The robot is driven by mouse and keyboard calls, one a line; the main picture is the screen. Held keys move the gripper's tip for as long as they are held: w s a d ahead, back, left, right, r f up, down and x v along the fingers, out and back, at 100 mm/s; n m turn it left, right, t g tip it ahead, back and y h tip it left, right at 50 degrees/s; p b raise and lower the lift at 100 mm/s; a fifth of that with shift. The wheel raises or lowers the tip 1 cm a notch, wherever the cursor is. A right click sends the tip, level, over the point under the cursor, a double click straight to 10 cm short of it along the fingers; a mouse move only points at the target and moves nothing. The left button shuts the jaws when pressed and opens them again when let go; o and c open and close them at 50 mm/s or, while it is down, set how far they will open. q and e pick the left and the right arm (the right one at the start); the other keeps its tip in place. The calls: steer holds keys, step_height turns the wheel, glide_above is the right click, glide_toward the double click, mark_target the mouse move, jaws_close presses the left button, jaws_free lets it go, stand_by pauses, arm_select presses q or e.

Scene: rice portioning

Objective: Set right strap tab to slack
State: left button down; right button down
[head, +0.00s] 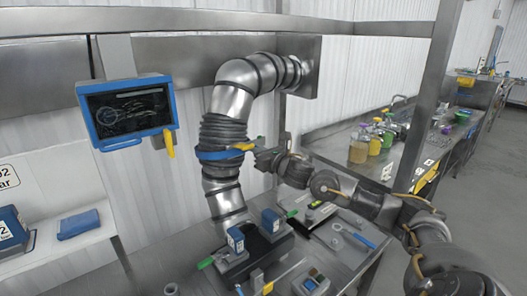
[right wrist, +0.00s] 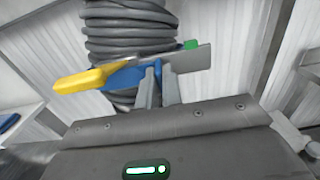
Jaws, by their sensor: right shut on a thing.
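A blue strap (head: 222,154) goes around the dark ribbed sleeve (head: 225,132) of the metal pipe, with a yellow end piece (head: 243,147) at its right. My right gripper (head: 266,160) is at the strap's right side. In the right wrist view, its fingers (right wrist: 158,88) are shut on a blue strap part (right wrist: 157,70). The yellow piece (right wrist: 80,81) sticks out to the left there, and a flat grey plate (right wrist: 192,58) with a green bit (right wrist: 190,45) extends to the right. The fingers hide part of the strap. My left gripper is not in view.
A blue-framed screen (head: 127,108) hangs at the left, with a yellow handle below it. Blue blocks (head: 236,240) and tools lie on the metal bench below the pipe. A counter with jars (head: 358,149) stands at the right.

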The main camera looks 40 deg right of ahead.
steer(key=c, duration=1.6)
jaws_free()
steer(key=shift+d, duration=0.15)
steer(key=shift+o, duration=0.2)
steer(key=s+b, duration=0.6)
steer(key=s, duration=0.5)
steer(key=shift+w+a, duration=0.1)
steer(key=shift+a, duration=0.1)
